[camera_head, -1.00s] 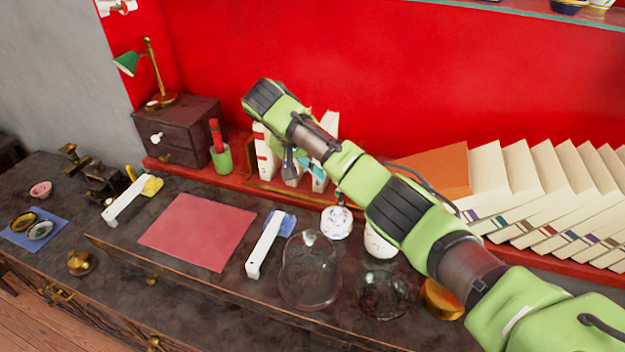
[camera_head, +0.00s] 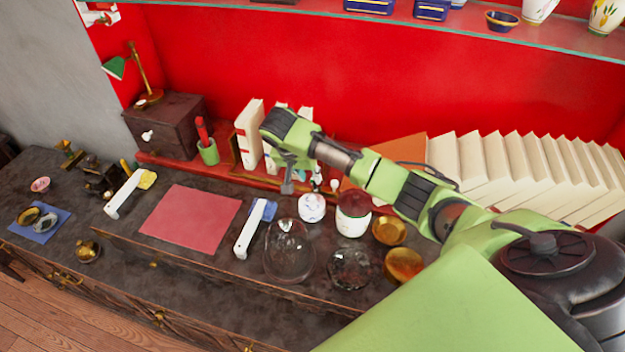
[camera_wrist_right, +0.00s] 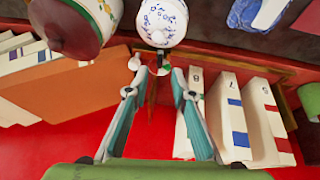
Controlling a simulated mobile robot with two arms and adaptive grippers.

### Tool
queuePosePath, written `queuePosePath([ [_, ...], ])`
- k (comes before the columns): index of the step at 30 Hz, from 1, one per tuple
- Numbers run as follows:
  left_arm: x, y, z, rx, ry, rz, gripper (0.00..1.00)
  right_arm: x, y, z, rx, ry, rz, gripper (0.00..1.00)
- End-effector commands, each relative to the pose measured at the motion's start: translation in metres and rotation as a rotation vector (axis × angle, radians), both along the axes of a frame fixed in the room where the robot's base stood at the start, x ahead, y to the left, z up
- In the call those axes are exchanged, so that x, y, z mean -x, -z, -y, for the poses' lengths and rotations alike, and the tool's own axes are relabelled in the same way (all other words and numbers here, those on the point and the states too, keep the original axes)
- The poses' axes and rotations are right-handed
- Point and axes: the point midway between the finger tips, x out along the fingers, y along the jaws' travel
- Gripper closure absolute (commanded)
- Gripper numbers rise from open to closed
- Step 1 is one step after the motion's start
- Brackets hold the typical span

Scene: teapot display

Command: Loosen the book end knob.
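My right gripper (camera_head: 288,187) hangs down by the white books (camera_head: 249,130) on the red ledge. In the right wrist view its two teal fingers (camera_wrist_right: 160,78) are apart, with nothing gripped between them. A small white round knob (camera_wrist_right: 134,62) shows by the left fingertip; I cannot tell if they touch. A small green and white piece (camera_wrist_right: 164,68) lies just beyond the gap, and a thin brass-coloured part shows between the fingers. Numbered books (camera_wrist_right: 228,115) stand right of the fingers, partly hidden by one. Which piece is the book end knob is unclear. My left gripper is out of view.
A white and blue pot (camera_head: 312,207) and a red-lidded jar (camera_head: 353,213) stand close by; they also crowd the wrist view. A glass dome (camera_head: 289,252) is in front. Leaning books (camera_head: 520,170) fill the right. A shelf (camera_head: 420,28) runs above.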

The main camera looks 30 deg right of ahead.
Motion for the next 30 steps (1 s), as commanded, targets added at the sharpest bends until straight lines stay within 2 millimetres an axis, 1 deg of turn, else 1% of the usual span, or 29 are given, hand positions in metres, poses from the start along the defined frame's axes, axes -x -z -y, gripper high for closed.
queuePosePath([
  [1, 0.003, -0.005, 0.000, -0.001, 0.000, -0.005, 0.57, 0.000, 0.008, 0.005, 0.002, 0.002, -0.004, 0.77],
  [3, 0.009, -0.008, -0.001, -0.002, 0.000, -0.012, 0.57, -0.003, 0.021, 0.010, 0.001, 0.002, -0.004, 0.77],
  [6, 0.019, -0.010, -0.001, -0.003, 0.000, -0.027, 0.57, -0.006, 0.037, 0.016, 0.001, 0.000, -0.003, 0.77],
  [9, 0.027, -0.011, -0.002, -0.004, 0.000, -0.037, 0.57, -0.008, 0.049, 0.020, 0.001, 0.000, -0.002, 0.77],
  [15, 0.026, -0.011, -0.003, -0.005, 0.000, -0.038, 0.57, -0.010, 0.059, 0.023, 0.000, -0.002, 0.001, 0.77],
  [23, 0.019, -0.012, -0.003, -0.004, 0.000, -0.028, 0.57, -0.011, 0.060, 0.024, 0.000, -0.002, 0.001, 0.77],
  [24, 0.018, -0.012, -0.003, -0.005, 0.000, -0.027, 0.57, -0.011, 0.060, 0.024, 0.000, -0.002, 0.001, 0.87],
  [25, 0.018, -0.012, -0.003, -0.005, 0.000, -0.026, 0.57, -0.011, 0.060, 0.024, 0.000, -0.002, 0.001, 0.95],
  [26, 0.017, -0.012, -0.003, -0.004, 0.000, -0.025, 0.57, -0.011, 0.060, 0.024, 0.000, -0.002, 0.001, 1.00],
  [30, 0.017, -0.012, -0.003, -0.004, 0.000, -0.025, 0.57, -0.011, 0.060, 0.024, 0.000, -0.002, 0.001, 1.00],
])
